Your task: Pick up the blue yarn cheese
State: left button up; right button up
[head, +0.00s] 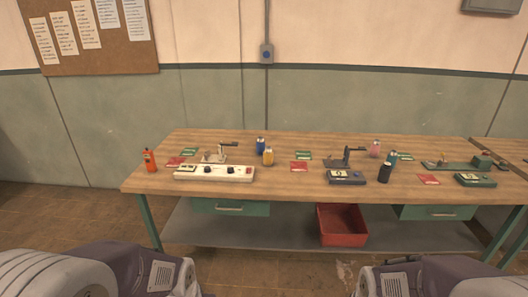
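The blue yarn cheese (261,147) appears to be the small upright blue cylinder on the wooden workbench (260,188). It stands toward the back, left of the bench's middle. A yellow cylinder (268,157) stands close in front of it and slightly to its right. Only parts of my two arms show, at the bottom left and bottom right, well short of the bench. Neither gripper is in view.
A white control box (213,174) and a small metal stand (219,154) are left of the blue cylinder. An orange bottle (149,160) stands at the left end. A dark instrument (346,177) and dark bottle (385,172) are right. A red bin (342,226) sits below.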

aim_at(260, 143)
jog(key=i+u, duration=0.25)
jog(key=i, duration=0.25)
jog(key=i+u, duration=0.3)
jog(key=i, duration=0.25)
jog(key=i+l+u, duration=0.25)
jog(key=i, duration=0.25)
jog(key=i+l+u, duration=0.25)
jog(key=i, duration=0.25)
jog(key=i+l+u, duration=0.3)
jog(key=i+l, duration=0.15)
